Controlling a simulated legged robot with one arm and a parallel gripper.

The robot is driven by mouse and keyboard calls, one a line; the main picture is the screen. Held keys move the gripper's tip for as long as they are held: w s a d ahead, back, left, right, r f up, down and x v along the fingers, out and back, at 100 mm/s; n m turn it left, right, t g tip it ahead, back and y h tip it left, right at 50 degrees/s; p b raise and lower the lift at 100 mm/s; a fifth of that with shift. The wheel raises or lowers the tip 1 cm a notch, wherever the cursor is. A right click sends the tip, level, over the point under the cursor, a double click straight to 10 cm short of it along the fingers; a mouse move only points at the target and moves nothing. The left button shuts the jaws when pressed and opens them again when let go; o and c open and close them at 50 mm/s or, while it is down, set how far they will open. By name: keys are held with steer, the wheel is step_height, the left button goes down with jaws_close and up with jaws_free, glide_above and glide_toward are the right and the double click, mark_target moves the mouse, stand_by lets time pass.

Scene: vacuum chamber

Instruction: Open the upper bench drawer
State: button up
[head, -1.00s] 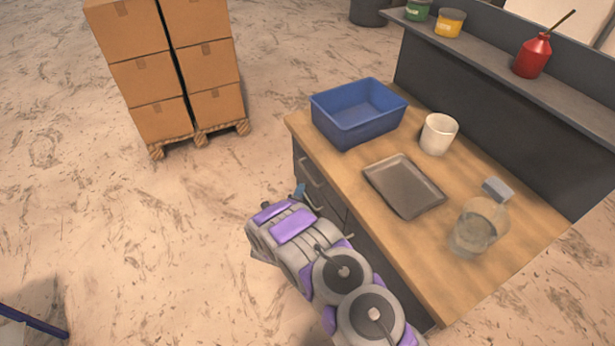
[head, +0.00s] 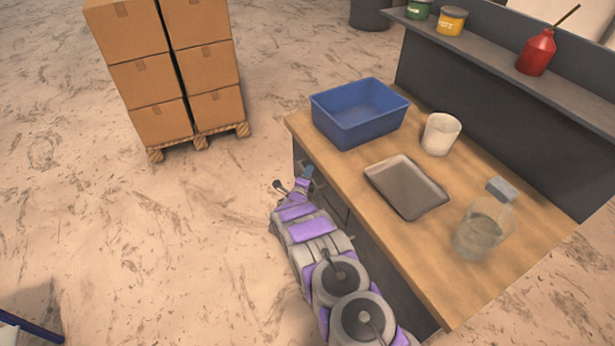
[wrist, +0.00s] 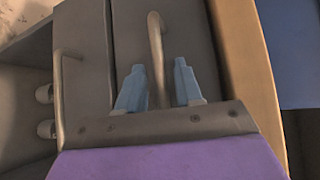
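The bench (head: 290,132) has a wooden top and dark drawer fronts on its left side. In the wrist view, the upper drawer front (wrist: 195,40) lies beside the wooden edge and looks closed. Its curved bar handle (wrist: 155,45) stands between my two blue fingertips. My gripper (wrist: 160,85) is open, with a visible gap to the handle on each side. The lower drawer handle (wrist: 59,95) is further left. In the head view, my gripper (head: 293,180) is at the bench's drawer side and mostly hides the handles.
On the bench top are a blue bin (head: 355,125), a grey tray (head: 405,187), a white cup (head: 440,135) and a clear jar (head: 482,228). A pallet of boxes (head: 165,90) stands at the back left.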

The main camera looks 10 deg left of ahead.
steer(key=shift+c, duration=0.4)
jaws_close()
steer(key=shift+s+f, duration=0.1)
steer(key=shift+s, duration=0.1)
